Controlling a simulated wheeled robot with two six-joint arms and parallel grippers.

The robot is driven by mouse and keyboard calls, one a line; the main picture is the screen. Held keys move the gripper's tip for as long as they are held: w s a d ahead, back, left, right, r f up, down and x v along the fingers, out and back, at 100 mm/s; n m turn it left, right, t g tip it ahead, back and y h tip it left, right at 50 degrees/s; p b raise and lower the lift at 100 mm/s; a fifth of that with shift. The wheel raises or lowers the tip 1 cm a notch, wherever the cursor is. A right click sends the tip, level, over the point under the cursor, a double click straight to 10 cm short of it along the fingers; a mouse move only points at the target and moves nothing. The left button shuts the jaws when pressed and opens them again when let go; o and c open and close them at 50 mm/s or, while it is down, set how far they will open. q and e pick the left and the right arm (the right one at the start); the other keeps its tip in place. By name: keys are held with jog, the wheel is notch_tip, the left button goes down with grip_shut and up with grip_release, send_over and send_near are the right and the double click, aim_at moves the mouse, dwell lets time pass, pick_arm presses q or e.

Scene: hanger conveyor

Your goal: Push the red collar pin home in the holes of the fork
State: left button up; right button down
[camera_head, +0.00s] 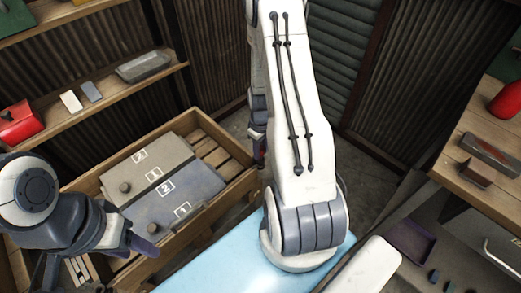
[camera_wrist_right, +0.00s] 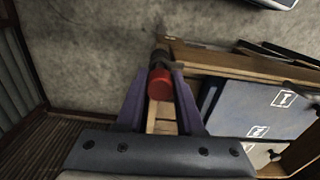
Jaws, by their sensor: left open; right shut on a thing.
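The red collar pin (camera_wrist_right: 160,84) shows in the right wrist view between the purple fingers of my right gripper (camera_wrist_right: 164,76), which is shut on it. A dark part (camera_wrist_right: 160,57) lies just beyond the red collar; I cannot tell whether it is the pin's shank or part of the fork. The fork is not clearly seen in either view. In the head view my right gripper (camera_head: 259,152) is mostly hidden behind my white arm, beside the wooden crate. My left gripper (camera_head: 140,243) is open and empty over the crate's near left part.
The wooden crate (camera_head: 238,187) holds a grey numbered case (camera_head: 150,165) and a blue numbered case (camera_head: 178,198). A shelf (camera_head: 110,92) with a red box (camera_head: 18,122) stands at left. A workbench (camera_head: 480,122) stands at right. Open floor lies behind my right arm.

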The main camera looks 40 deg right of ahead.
jog(key=shift+f+b, duration=0.65)
jog(key=shift+f, duration=0.65)
dwell(3.4)
jog(key=shift+c, duration=2.3)
grip_release()
notch_tip(320, 180, up, 10)
jog(key=shift+r, duration=0.25)
